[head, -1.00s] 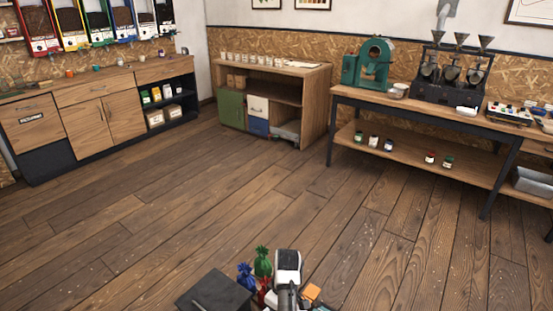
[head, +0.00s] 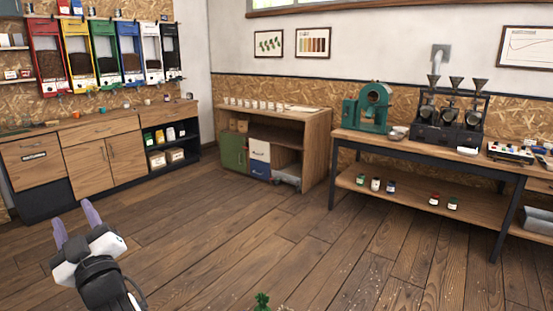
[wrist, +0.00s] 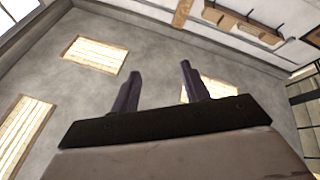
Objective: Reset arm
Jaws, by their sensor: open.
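My gripper (head: 75,222) shows at the lower left of the head view, raised over the wooden floor. Its two purple-grey fingers stand apart with nothing between them. In the wrist view, the two dark fingers (wrist: 158,88) point up the picture, also apart and empty. Behind them is a grey ceiling with bright window panels. The top of a green bag (head: 262,301) just shows at the bottom edge of the head view; whatever it stands on is out of sight.
Wooden cabinets (head: 105,160) line the left wall under coloured bean dispensers (head: 103,60). A counter (head: 312,140) with cups stands in the corner. At right, a workbench (head: 400,149) holds a green roaster (head: 368,108) and a black grinder (head: 450,130). The floor (head: 260,230) between is clear.

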